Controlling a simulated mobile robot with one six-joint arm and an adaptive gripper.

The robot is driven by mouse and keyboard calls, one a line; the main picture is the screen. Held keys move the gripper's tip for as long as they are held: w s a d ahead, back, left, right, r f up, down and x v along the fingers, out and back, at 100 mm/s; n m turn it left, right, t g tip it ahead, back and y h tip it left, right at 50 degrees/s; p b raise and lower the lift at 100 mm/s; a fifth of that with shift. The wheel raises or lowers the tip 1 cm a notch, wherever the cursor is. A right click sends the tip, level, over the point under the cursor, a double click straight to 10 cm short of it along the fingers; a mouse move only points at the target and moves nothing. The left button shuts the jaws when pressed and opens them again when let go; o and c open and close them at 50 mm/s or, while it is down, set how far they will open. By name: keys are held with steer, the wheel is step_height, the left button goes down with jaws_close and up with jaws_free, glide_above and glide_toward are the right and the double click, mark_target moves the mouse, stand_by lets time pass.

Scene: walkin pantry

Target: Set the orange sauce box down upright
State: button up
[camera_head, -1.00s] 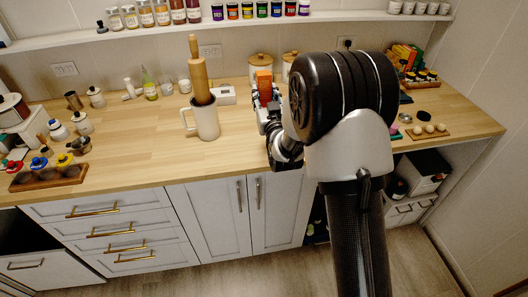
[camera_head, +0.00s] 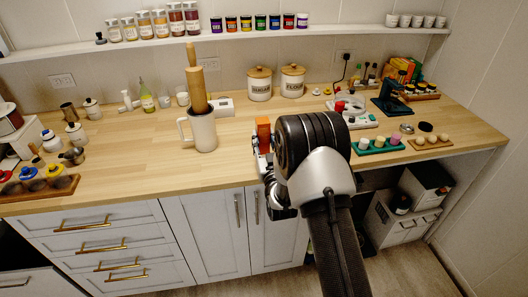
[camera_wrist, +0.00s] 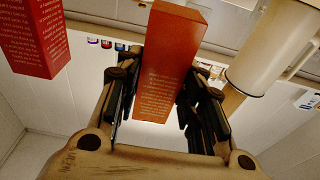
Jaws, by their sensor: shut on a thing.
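The orange sauce box (camera_head: 263,130) shows its upper part at the left of my arm in the head view, close to upright. My gripper (camera_head: 261,150) is shut around it. The wrist view is upside down. There the box (camera_wrist: 168,62) sits between the two dark fingers of my gripper (camera_wrist: 160,80), with its printed face toward the camera. My arm hides much of the box in the head view. I cannot tell whether its base touches the wooden counter (camera_head: 228,160).
A white mug (camera_head: 202,132) with a rolling pin (camera_head: 195,85) stands left of my gripper. A red box (camera_wrist: 33,38) stands on the other side in the wrist view. Two canisters (camera_head: 260,83) stand behind. Counter between mug and gripper is clear.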

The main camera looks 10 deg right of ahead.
mark_target(264, 149)
steer(key=shift+f+b, duration=0.5)
steer(key=shift+f, duration=1.4)
steer(key=shift+f, duration=0.1)
steer(key=o, duration=1.1)
